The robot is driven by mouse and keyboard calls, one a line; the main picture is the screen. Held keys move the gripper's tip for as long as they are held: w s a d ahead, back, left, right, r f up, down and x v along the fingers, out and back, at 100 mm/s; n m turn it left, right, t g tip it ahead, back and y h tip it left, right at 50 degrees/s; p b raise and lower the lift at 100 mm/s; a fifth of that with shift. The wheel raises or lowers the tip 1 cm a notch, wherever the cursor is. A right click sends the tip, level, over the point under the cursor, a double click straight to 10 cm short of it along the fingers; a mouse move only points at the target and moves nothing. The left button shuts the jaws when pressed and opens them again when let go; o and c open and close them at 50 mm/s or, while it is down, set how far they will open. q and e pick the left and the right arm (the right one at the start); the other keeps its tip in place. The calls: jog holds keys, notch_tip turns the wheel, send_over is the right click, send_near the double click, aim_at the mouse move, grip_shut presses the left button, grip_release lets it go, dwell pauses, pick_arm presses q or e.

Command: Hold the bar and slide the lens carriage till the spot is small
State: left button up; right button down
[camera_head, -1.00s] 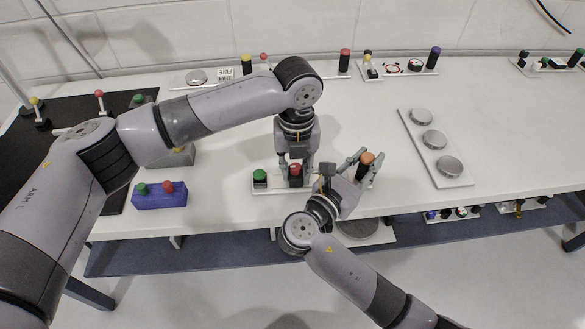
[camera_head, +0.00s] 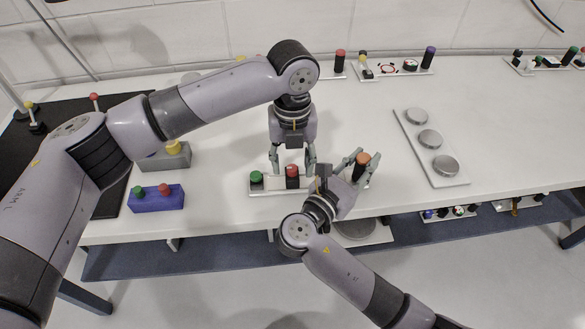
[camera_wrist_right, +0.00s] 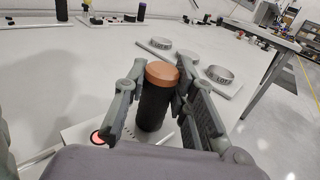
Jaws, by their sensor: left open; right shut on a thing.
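A white bar (camera_head: 262,191) lies along the table's front edge. It carries a green-topped post (camera_head: 256,178), a red-topped black post (camera_head: 292,171) and a tall black post with an orange top (camera_head: 363,158). My left gripper (camera_head: 292,159) points down over the red-topped post, its fingers open on either side. My right gripper (camera_head: 358,166) is shut on the orange-topped post, which stands upright between its fingers in the right wrist view (camera_wrist_right: 153,108). That view also shows a pink spot with a red rim (camera_wrist_right: 100,137) on the white plate. My right wrist hides part of the bar.
A blue block with green and red knobs (camera_head: 157,199) and a grey block (camera_head: 168,158) stand left. A white plate with round discs (camera_head: 455,181) lies right. More fixtures, including one with a purple-topped post (camera_head: 429,58), line the back.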

aim_at(293, 168)
pick_arm(q)
notch_tip(293, 168, up, 9)
dwell(0.3)
jog(key=shift+c, duration=0.6)
dwell(1.0)
